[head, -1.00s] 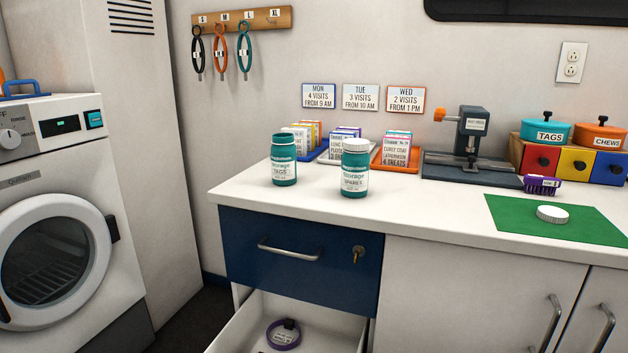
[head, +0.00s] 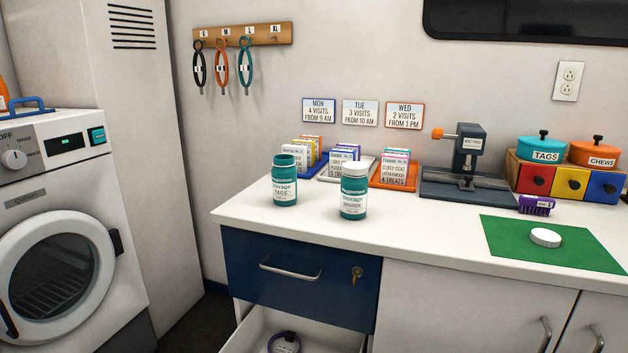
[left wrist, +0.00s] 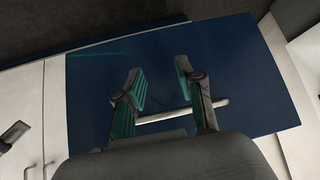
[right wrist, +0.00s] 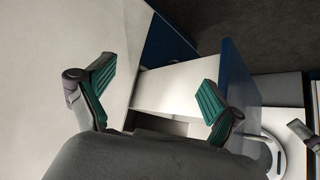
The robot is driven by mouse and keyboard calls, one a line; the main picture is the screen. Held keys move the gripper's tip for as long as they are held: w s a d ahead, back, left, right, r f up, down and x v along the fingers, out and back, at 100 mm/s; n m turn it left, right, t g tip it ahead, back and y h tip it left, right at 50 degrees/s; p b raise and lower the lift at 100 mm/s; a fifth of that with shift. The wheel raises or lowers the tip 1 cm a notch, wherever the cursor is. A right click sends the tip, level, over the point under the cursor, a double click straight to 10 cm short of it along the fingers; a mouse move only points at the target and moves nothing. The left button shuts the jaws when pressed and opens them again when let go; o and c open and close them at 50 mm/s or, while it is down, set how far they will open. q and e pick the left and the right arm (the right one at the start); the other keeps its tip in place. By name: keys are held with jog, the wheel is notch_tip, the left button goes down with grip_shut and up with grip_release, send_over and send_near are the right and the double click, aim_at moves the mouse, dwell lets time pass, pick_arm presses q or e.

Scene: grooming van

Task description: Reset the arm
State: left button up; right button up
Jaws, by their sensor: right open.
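Neither gripper shows in the head view. My left gripper (left wrist: 160,75) is open and empty in the left wrist view, with a gap between its teal-padded fingers. It is in front of a blue drawer front (left wrist: 240,75) with a bar handle (left wrist: 158,117). The handle crosses behind or between the fingers; I cannot tell which. My right gripper (right wrist: 157,75) is open and empty in the right wrist view, with its fingers wide apart. Beyond it are the white counter top (right wrist: 60,60) and an open drawer with a blue front (right wrist: 238,75).
The open lower drawer (head: 262,330) holds a purple ring (head: 284,342). Above it is a shut blue drawer (head: 300,283) with a key. A washer (head: 55,225) stands left.

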pick_arm(q)
jog(key=s+a+f+g+p, duration=0.2)
jog(key=s+f+g+p, duration=0.2)
jog(key=s+f+p, duration=0.65)
pick_arm(e)
jog(key=s+d+f+g, duration=0.2)
jog(key=s+f+g, duration=0.2)
jog(key=s+f, duration=0.65)
pick_arm(q)
jog(key=s+a+f+g+p, duration=0.1)
jog(key=s+p, duration=0.3)
jog(key=s, duration=0.5)
jog(key=s+a+f+g+y+p, duration=0.1)
jog(key=s+a+f+g+p, duration=0.1)
jog(key=s+p, duration=0.3)
jog(key=s+a+f, duration=0.1)
jog(key=s, duration=0.3)
jog(key=shift+s+a+f, duration=0.2)
jog(key=shift+s+a, duration=0.05)
jog(key=shift+s, duration=0.1)
pick_arm(e)
jog(key=s+d+f+g, duration=0.1)
jog(key=s+d+f, duration=0.1)
jog(key=s, duration=0.7)
jog(key=s+d+f+g+h, duration=0.1)
jog(key=s+d+f+g, duration=0.1)
jog(key=s, duration=0.7)
jog(key=shift+s+d+f, duration=0.2)
jog(key=shift+s, duration=0.15)
